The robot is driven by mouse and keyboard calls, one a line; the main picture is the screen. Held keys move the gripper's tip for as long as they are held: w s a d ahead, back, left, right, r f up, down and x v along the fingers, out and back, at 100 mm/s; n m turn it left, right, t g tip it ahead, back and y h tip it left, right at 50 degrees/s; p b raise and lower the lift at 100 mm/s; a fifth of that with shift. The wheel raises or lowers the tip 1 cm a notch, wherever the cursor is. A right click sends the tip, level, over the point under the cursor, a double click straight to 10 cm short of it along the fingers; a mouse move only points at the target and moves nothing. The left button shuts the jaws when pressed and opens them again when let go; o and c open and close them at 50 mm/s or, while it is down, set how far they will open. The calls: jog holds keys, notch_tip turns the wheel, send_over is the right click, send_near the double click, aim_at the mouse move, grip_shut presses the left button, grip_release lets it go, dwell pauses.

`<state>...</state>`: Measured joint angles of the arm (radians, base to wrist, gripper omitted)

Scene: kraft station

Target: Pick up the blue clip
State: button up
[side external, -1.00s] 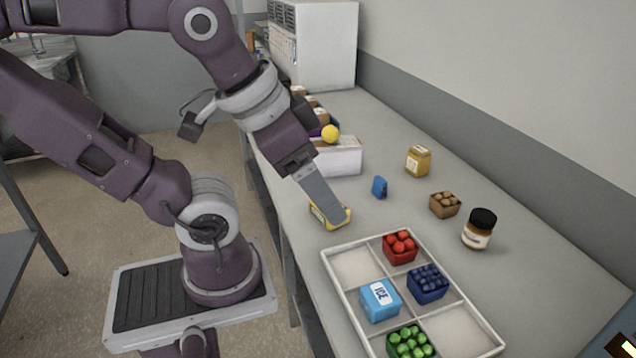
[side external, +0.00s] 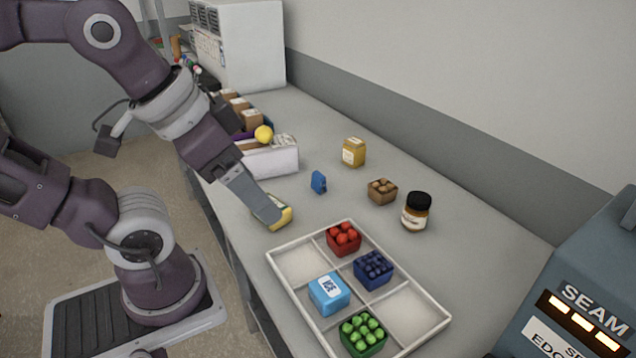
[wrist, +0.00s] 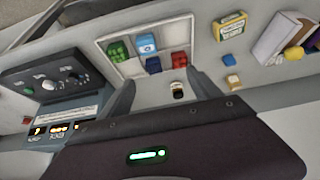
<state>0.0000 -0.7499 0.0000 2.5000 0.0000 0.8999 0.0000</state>
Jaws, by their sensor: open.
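The blue clip (side external: 318,182) is a small blue piece standing on the grey counter near its middle. It also shows in the wrist view (wrist: 229,60), outside the fingers and to their right. My gripper (side external: 274,216) points down towards the counter, left of the clip and apart from it. Its fingers overlap the yellow box (side external: 283,217) in the side view; whether they touch it I cannot tell. In the wrist view my gripper (wrist: 165,88) has its two fingers spread wide with nothing held between them.
A white divided tray (side external: 441,321) holds red, blue and green baskets and an ICE pack (side external: 328,293). A honey jar (side external: 353,153), a brown basket (side external: 382,192) and a dark-lidded jar (side external: 416,213) stand near the clip. A white bin (side external: 275,162) is behind it.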

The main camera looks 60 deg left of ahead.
jog(key=c, duration=0.5)
jog(key=shift+c, duration=0.2)
